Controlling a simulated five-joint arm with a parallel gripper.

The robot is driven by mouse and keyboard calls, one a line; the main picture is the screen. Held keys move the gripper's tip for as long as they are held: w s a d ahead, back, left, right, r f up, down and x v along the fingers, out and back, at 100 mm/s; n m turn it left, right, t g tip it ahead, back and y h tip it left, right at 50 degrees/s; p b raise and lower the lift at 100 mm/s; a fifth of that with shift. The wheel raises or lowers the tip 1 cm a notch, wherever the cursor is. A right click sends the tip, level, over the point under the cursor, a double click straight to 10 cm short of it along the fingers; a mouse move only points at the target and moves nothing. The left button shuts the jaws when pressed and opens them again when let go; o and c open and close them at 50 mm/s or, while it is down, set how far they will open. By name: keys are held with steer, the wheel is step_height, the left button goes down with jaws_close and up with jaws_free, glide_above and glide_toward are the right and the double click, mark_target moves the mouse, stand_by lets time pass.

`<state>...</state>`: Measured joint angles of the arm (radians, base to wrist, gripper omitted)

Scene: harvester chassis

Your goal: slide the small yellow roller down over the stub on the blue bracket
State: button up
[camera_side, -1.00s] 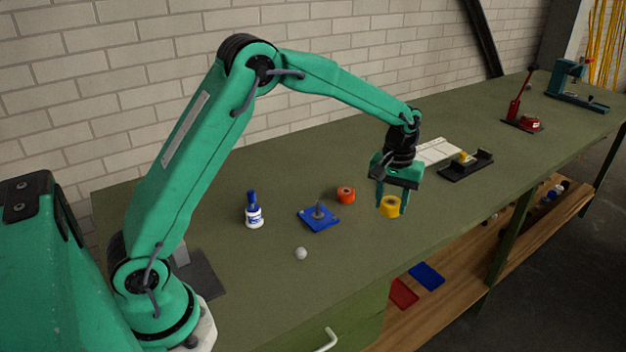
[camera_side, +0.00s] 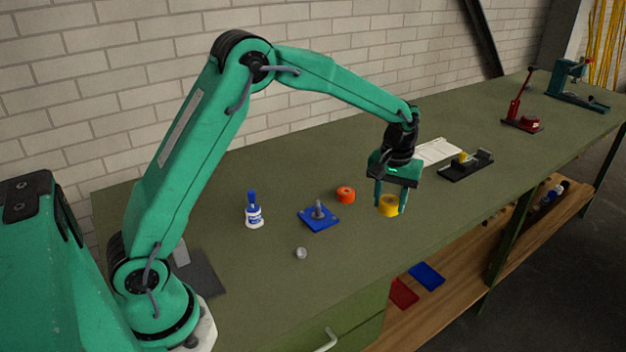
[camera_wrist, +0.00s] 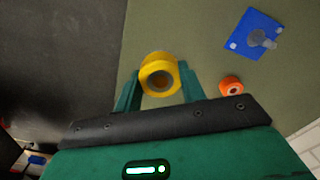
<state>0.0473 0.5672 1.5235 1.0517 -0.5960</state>
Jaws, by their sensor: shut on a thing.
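The small yellow roller (camera_side: 388,206) is held between the fingers of my gripper (camera_side: 390,198), near the bench's front edge. In the wrist view the roller (camera_wrist: 160,74) shows its round bore, with one finger of my gripper (camera_wrist: 158,84) on each side. I cannot tell its exact height above the bench. The blue bracket (camera_side: 329,222) lies flat on the bench, to the left of my gripper. Its grey stub (camera_side: 318,208) stands upright on it, bare. The bracket (camera_wrist: 251,28) and stub (camera_wrist: 262,39) are at the upper right in the wrist view.
An orange roller (camera_side: 346,195) lies between the bracket and my gripper; it also shows in the wrist view (camera_wrist: 231,86). A white and blue bottle (camera_side: 254,212) stands left of the bracket. A small grey piece (camera_side: 301,253) lies in front. A black tape dispenser (camera_side: 466,168) is to the right.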

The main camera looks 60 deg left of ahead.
steer(key=s+a+n, duration=0.1)
steer(key=s+a, duration=0.1)
steer(key=a, duration=0.3)
steer(key=s+a+n, duration=0.2)
steer(key=s+a, duration=0.1)
steer(key=a, duration=0.3)
steer(key=s+a+n, duration=0.1)
steer(key=s+a, duration=0.1)
steer(key=a, duration=0.4)
steer(key=shift+s+a+r, duration=0.1)
steer(key=shift+s+a, duration=0.1)
steer(key=shift+s, duration=0.15)
glide_above(318, 206)
steer(key=shift+w+a+f, duration=0.1)
steer(key=shift+a+f, duration=0.05)
steer(key=shift+f, duration=2.1)
steer(key=shift+f, duration=2.55)
stand_by(1.1)
